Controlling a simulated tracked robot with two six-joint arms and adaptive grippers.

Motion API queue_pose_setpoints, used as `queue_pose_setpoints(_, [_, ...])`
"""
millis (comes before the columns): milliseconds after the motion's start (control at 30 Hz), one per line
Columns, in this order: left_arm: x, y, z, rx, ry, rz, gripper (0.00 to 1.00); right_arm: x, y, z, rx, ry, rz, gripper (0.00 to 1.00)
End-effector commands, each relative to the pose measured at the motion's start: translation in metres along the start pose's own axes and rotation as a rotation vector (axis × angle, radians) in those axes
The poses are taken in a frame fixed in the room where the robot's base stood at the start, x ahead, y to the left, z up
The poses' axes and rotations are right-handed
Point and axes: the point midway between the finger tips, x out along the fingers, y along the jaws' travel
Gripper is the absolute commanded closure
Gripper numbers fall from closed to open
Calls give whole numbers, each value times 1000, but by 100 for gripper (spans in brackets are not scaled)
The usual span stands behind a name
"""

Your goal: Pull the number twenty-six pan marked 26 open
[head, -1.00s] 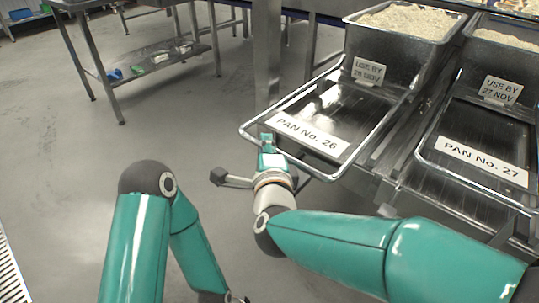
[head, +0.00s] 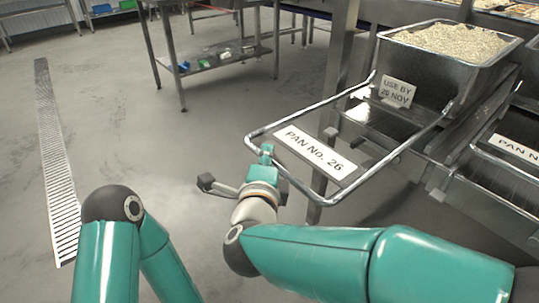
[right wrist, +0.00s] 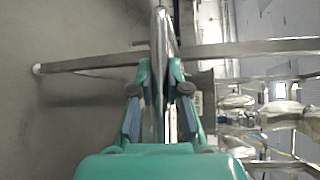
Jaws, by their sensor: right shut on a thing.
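The pan marked 26 is a steel pan (head: 432,65) of pale grain with a "USE BY 26 NOV" card. A steel loop handle (head: 388,160) with a "PAN No. 26" label (head: 315,153) extends from its front. My right gripper (head: 266,155) is shut on the left part of the handle's front bar. In the right wrist view, the bar (right wrist: 159,45) runs between the fingers (right wrist: 160,88). The handle sticks out past the neighbouring pan's front. My left arm shows at the lower left; its gripper is out of view.
The pan 27 handle with its label (head: 516,149) is at the right edge, partly cut off. A steel table (head: 215,72) with small coloured items on its lower shelf stands behind. The floor (head: 110,120) at left is open, with a drain grate (head: 57,170).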

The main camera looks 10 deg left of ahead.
Motion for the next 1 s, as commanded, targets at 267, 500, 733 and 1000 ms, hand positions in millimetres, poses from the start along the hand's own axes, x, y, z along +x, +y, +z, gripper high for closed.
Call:
queue_pose_setpoints(267, [0,0,0,0,0,0,100,1,2,-10,3,22,5,100])
queue_pose_setpoints(500, [0,0,0,0,0,0,100,1,2,-13,5,30,4,65])
queue_pose_setpoints(733, [0,0,0,0,0,0,100,0,-1,-12,6,28,0,59])
queue_pose_setpoints(1000, [0,0,0,0,0,0,100,-1,-13,-10,8,27,-5,59])
